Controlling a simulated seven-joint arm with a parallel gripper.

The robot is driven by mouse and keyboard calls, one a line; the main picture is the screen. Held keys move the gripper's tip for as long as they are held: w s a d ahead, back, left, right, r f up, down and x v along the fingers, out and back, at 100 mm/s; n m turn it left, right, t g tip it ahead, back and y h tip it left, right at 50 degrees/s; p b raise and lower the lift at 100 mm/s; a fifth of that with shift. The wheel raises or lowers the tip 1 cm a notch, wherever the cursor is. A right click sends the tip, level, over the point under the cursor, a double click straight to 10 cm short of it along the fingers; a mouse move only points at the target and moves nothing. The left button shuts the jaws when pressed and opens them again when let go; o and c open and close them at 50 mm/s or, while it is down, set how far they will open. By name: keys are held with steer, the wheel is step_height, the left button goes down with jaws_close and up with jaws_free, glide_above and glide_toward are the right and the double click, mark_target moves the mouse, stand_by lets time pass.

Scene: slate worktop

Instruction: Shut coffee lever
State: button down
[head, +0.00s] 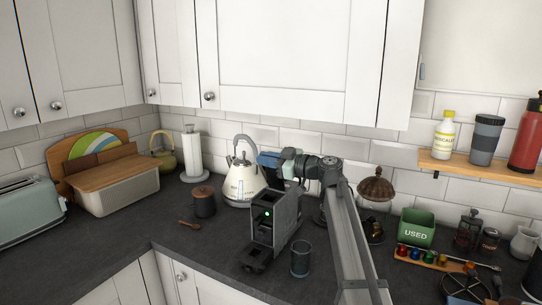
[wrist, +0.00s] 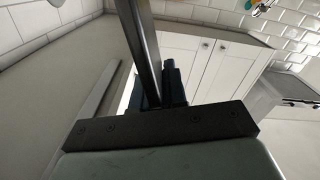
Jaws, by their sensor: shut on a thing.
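The coffee machine (head: 278,222) is a dark box with a small green light, standing on the worktop in the middle of the head view. My gripper (head: 268,159) is above the top of the machine, reached by my arm from the right. In the wrist view a dark metal bar, which looks like the coffee lever (wrist: 144,40), runs up from between the fingers of my gripper (wrist: 153,88). The gripper is shut on it. In the head view the lever is hidden or too small to make out, so its angle is unclear.
A cream kettle (head: 243,185) stands close behind the machine, left of my gripper. A dark glass cup (head: 301,259) stands at the machine's front right. A brown canister (head: 204,202) and a wooden spoon (head: 190,225) lie to the left. White cabinets (head: 290,45) hang above.

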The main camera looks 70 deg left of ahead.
steer(key=s+d+f+n, duration=0.1)
steer(key=d+n, duration=0.1)
steer(key=s+d+f+n, duration=0.1)
steer(key=s+f+n, duration=0.1)
steer(key=n, duration=0.1)
steer(key=shift+s+d+f, duration=0.1)
steer(key=shift+s+d, duration=0.2)
steer(key=shift+d, duration=0.1)
steer(key=shift+s+d+f+n, duration=0.35)
steer(key=shift+f+n, duration=0.2)
steer(key=shift+n, duration=0.45)
steer(key=shift+s+d+f, duration=0.2)
steer(key=shift+s+f, duration=0.05)
steer(key=shift+f, duration=0.45)
steer(key=shift+s+d+f, duration=0.2)
steer(key=shift+f, duration=0.5)
steer(key=shift+s+d+f, duration=0.2)
steer(key=shift+s+f, duration=0.05)
steer(key=shift+f, duration=0.55)
steer(key=c, duration=1.4)
jaws_free()
steer(key=shift+w, duration=0.1)
steer(key=shift+o, duration=0.8)
